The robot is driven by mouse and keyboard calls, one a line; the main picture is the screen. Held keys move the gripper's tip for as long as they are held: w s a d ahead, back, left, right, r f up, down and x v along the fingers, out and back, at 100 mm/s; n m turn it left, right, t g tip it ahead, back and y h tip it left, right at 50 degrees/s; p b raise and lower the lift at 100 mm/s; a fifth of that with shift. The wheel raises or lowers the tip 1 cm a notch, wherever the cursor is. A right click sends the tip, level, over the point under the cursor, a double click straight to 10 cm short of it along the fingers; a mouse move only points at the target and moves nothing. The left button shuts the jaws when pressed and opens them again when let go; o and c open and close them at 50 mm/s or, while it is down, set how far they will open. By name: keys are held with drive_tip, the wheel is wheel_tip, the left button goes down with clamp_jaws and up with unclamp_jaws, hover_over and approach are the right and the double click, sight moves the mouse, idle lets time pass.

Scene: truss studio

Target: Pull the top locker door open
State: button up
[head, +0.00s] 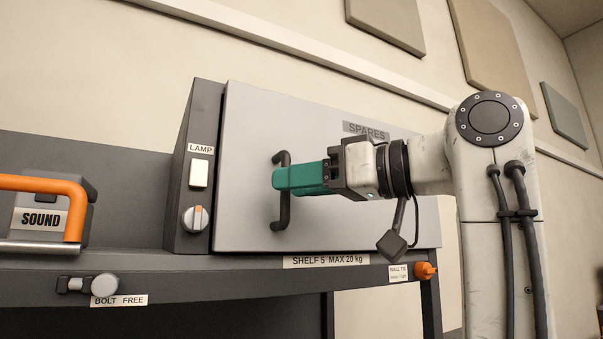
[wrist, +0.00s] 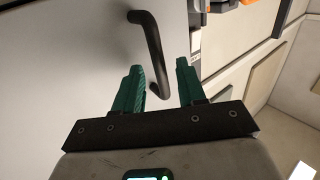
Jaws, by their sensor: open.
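The top locker door (head: 250,125) is a light grey panel labelled SPARES, and it looks shut in its dark frame. Its handle (head: 283,212) is a black upright bar on the left part of the door. My gripper (head: 280,179), with green fingers, is at the handle's middle and hides part of it. In the wrist view my gripper (wrist: 160,66) is open, with a finger on each side of one end of the handle (wrist: 147,35). There is a gap on both sides of the bar, and I see no finger touching it.
Left of the door is a dark panel with a LAMP switch (head: 199,173) and a knob (head: 195,219). A grey SOUND case (head: 38,212) with an orange handle stands further left. The shelf edge (head: 200,277) runs below, with an orange knob (head: 426,271) at its right end.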

drive_tip(key=shift+a, duration=0.1)
drive_tip(key=shift+c, duration=0.5)
clamp_jaws()
